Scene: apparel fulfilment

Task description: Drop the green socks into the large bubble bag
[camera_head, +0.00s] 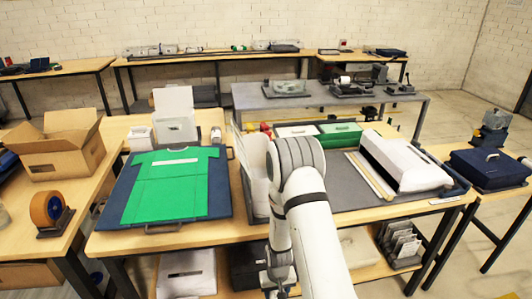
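My white arm rises from the bottom centre, and its grey-banded upper part stands over the middle of the main table. My gripper does not show; the arm seems to hide it. A flat green item (340,133), perhaps the green socks, lies in a dark tray behind the arm, beside a white item (297,131); I cannot tell its exact kind. A pale, upright, partly see-through holder or bag (254,165) stands just left of the arm and is partly hidden by it. I cannot tell whether it is the large bubble bag.
A green T-shirt (168,183) lies on a dark blue board (222,200) at left. A white machine (405,163) stands on a grey mat at right. An open carton (61,152) and a tape dispenser (50,213) are on the left table. A blue case (490,168) is far right.

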